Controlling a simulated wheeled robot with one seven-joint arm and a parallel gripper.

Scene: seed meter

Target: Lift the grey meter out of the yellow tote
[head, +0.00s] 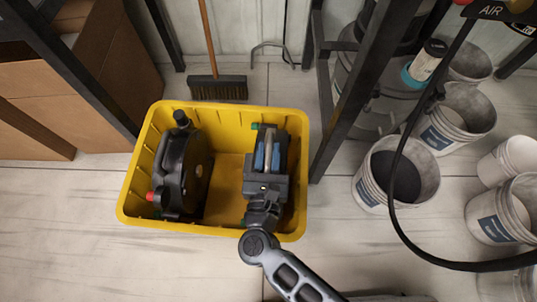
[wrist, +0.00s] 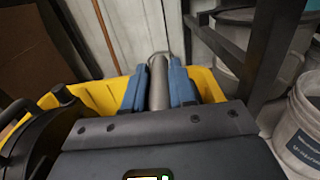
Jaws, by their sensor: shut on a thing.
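The yellow tote (head: 225,229) stands on the floor in the head view, and its wall also shows in the wrist view (wrist: 208,84). My gripper (head: 267,155) is over the right half of the tote, with blue fingers on both sides of a grey bar. In the wrist view my gripper (wrist: 158,85) is shut on this grey rounded bar, which seems part of the grey meter (wrist: 158,83). My gripper and arm hide most of the meter. Dark parts and a green bit show around the fingers. I cannot tell whether the meter touches the tote floor.
A black round device (head: 180,172) with a red knob sits in the tote's left half. Dark frame posts (head: 360,90) rise close to the tote's right side. White buckets (head: 395,180) stand at the right, with a black hose. A broom (head: 217,88) and cardboard (head: 95,70) are behind.

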